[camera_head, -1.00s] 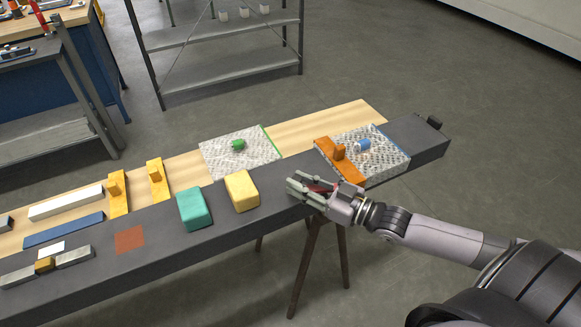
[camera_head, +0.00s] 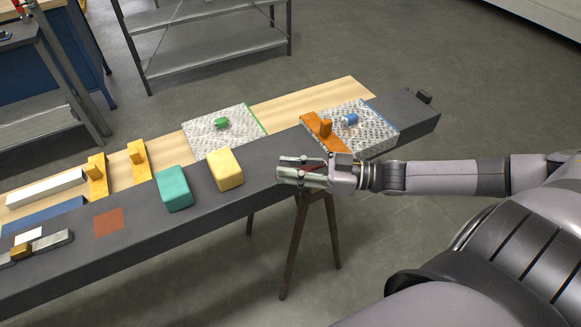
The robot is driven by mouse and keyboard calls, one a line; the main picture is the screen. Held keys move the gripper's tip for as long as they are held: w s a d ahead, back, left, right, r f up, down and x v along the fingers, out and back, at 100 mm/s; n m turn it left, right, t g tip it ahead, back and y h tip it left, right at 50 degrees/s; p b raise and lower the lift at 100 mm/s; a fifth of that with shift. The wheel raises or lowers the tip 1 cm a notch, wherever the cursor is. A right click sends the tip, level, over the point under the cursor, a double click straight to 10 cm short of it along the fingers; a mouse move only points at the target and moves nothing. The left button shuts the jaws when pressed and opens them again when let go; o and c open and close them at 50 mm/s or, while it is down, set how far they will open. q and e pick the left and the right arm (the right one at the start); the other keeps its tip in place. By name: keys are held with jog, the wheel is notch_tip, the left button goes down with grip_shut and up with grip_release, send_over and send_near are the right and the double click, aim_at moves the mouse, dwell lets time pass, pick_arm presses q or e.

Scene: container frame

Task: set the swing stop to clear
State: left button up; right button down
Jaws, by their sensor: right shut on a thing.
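My right gripper (camera_head: 281,170) comes in from the right at the front edge of the dark bench top. It is shut on a dark red piece (camera_head: 314,168), which looks like the swing stop. Only a thin strip of the piece shows between the fingers; its pivot and any clear mark are hidden or too small to tell. The gripper points left, nearly level in the picture. My left gripper is out of view.
A yellow block (camera_head: 225,170) and a teal block (camera_head: 173,189) stand left of the gripper. An orange fixture (camera_head: 310,126) and a textured pad (camera_head: 378,128) lie behind it. A red-brown square (camera_head: 108,222) marks the bench at left.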

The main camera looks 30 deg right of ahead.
jog(key=c, duration=1.3)
grip_release()
jog(key=shift+c, duration=0.2)
jog(key=v, duration=1.2)
